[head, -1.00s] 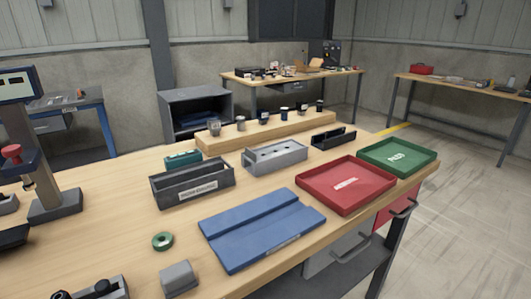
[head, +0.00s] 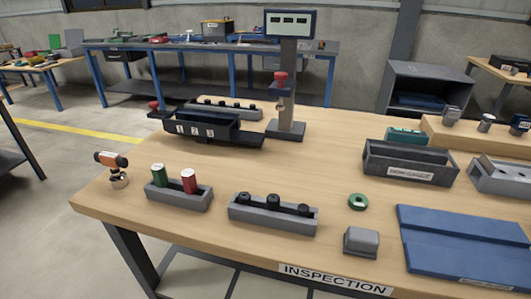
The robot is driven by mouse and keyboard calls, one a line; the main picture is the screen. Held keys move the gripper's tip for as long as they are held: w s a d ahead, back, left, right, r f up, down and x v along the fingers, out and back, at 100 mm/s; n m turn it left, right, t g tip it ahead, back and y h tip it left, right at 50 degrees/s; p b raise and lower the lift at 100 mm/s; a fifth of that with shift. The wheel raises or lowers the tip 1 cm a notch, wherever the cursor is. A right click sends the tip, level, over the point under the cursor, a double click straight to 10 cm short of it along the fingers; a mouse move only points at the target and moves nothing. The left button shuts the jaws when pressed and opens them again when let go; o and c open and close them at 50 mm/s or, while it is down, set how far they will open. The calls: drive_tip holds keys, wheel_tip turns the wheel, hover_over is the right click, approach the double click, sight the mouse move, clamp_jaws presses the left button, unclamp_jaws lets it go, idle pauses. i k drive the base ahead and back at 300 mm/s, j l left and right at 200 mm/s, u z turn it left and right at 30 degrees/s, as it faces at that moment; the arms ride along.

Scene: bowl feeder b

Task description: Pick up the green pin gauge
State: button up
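A green cylinder (head: 159,175), which looks like the green pin gauge, stands upright in a small grey holder (head: 180,201) at the front left of the bench. A red cylinder (head: 189,181) stands in the same holder, to its right. The lower ends of both are hidden inside the holder. My gripper is not in view.
A grey block with black knobs (head: 273,212) stands right of the holder, and an orange-and-black tool (head: 113,168) left of it. A black numbered fixture (head: 207,128) and a display stand (head: 287,85) are behind. A green ring (head: 358,201) and blue tray (head: 465,241) lie right.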

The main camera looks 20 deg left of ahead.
sight(158, 170)
drive_tip(key=j+u, duration=0.1)
drive_tip(key=u, duration=0.3)
drive_tip(key=i+j+u, duration=0.1)
drive_tip(key=u, duration=0.3)
drive_tip(key=i+j+u, duration=0.1)
drive_tip(key=u, duration=0.75)
drive_tip(key=i+j, duration=0.05)
